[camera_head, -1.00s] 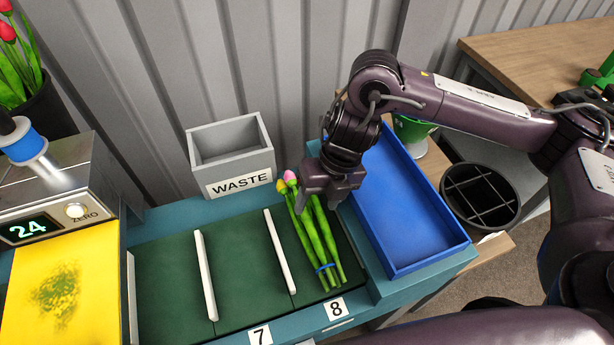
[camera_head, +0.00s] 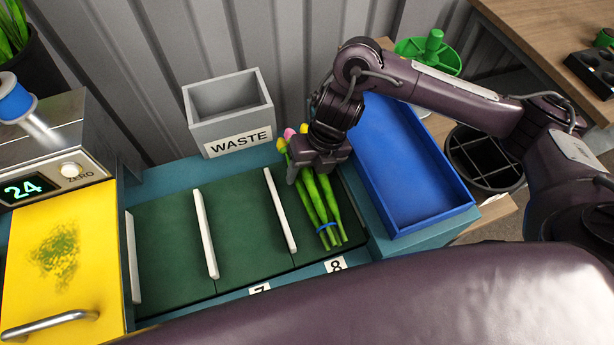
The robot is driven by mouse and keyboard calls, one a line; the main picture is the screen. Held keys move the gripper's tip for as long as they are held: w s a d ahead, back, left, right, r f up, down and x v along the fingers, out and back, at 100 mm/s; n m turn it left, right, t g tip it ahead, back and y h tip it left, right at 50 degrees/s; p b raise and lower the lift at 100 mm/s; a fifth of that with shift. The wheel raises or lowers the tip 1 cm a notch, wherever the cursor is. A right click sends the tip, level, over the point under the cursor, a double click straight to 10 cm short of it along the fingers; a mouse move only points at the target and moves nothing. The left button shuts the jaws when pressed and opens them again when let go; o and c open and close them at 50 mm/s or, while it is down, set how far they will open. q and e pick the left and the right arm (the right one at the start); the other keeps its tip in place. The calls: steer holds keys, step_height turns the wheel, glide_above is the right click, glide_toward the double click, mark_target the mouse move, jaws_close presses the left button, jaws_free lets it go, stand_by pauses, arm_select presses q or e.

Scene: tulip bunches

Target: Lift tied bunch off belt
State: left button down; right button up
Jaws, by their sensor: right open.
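The tied tulip bunch (camera_head: 322,211) lies on the dark green belt (camera_head: 240,239) in the compartment by the label 8. Its pink and yellow heads point to the back, and a blue tie shows around the stems near the front end. My right gripper (camera_head: 313,180) is open over the upper stems, just below the heads. Its fingers appear to reach down at either side of the stems, but whether they touch is hidden. My left gripper is not in view.
White dividers (camera_head: 281,211) stand left of the bunch. An empty blue tray (camera_head: 402,185) is to the right. A grey WASTE bin (camera_head: 229,113) stands behind the belt. A scale (camera_head: 50,185) and yellow panel (camera_head: 62,265) are at left.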

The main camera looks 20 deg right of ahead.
steer(key=c, duration=0.8)
steer(key=shift+r, duration=0.2)
